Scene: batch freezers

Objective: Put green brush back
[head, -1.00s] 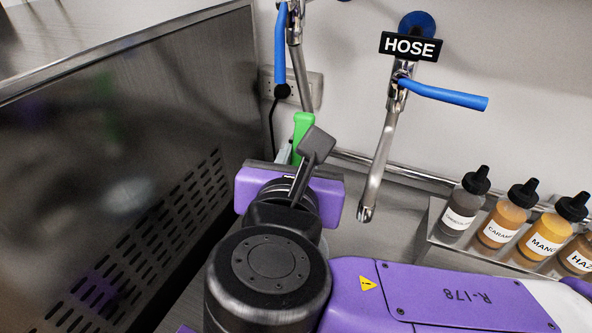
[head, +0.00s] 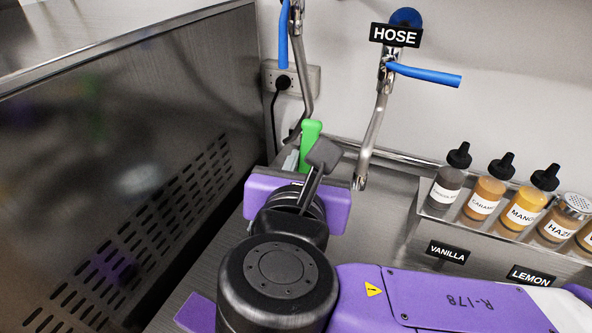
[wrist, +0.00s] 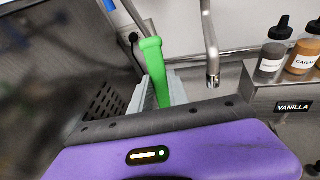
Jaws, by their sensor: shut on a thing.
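The green brush (head: 311,138) shows its handle standing up past my gripper in the head view. It also shows in the wrist view (wrist: 155,72), upright and slightly tilted, between pale grey finger pads. My gripper (wrist: 158,90) is shut on the brush. In the head view my purple hand and wrist cover most of the fingers and the lower brush. The brush's bristle end is hidden in both views. No holder for the brush can be made out.
A steel machine (head: 130,150) with slotted vents stands close on the left. Metal taps with blue levers, one under a HOSE sign (head: 396,35), hang on the back wall. A steel rack (head: 480,225) of sauce bottles stands at right. Bare counter lies between.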

